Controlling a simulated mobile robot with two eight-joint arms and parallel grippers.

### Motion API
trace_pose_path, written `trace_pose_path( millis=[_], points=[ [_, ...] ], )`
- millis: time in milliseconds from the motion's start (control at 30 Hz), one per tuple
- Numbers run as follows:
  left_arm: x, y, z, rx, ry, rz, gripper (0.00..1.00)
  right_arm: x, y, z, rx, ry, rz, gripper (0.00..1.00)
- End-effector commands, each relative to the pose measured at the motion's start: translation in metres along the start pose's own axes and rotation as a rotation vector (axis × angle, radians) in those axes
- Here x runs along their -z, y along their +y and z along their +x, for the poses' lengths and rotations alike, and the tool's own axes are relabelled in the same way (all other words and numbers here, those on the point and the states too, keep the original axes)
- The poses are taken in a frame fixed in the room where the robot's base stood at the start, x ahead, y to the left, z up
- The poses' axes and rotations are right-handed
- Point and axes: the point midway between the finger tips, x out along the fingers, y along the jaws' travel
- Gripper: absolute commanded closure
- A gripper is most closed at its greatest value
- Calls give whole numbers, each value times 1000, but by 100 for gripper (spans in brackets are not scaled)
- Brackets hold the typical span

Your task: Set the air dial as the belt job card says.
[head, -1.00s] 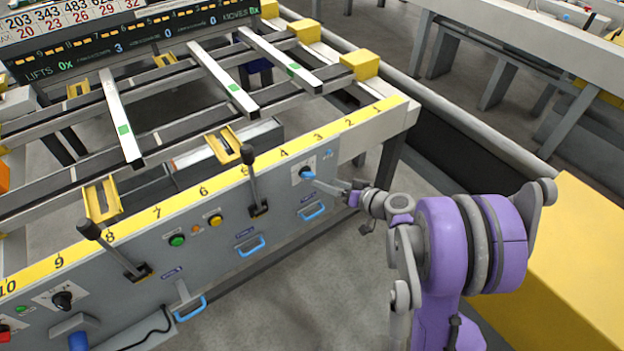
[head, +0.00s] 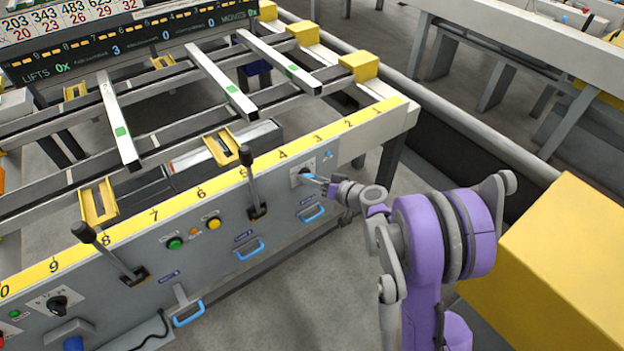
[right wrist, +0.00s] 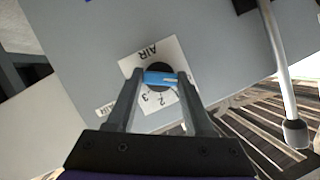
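The air dial (head: 306,172) is a dark round knob with a blue bar, on a white plate near the right end of the grey front panel. In the right wrist view the dial (right wrist: 159,77) shows its blue bar lying nearly crosswise. The plate is marked AIR, with the numbers 1, 2 and 3 below the knob, upside down or tilted. My right gripper (right wrist: 161,78) is open, with its fingertips on either side of the dial; whether they touch it I cannot tell. It also shows in the head view (head: 322,181). My left gripper is out of view. I cannot make out a job card.
The panel carries two black levers (head: 248,180), a green button (head: 174,243), a yellow button (head: 214,224), blue handles (head: 250,250) and another dial (head: 58,304). A large yellow block (head: 565,265) stands right of my arm. Open floor lies before the panel.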

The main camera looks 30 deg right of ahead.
Motion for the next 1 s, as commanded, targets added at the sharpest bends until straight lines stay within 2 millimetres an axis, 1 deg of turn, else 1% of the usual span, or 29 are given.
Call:
trace_pose_path(
  millis=[33, 233, 267, 467, 667, 867, 1000],
  points=[
    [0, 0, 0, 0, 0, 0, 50, 0, 0, 0, 0, 0, 0, 62],
    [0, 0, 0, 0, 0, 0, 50, 0, 0, 0, 0, 0, 0, 98],
    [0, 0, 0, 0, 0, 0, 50, 0, 0, 0, 0, 0, 0, 100],
    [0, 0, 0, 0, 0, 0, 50, 0, 0, 0, 6, 0, 13, 100],
    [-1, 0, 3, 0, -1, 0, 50, 0, 1, 0, 32, 0, 77, 100],
    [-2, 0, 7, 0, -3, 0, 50, -1, 3, 0, 86, 0, 209, 100],
    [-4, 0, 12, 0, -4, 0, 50, -2, 4, 1, 136, 0, 329, 100]
  ],
)
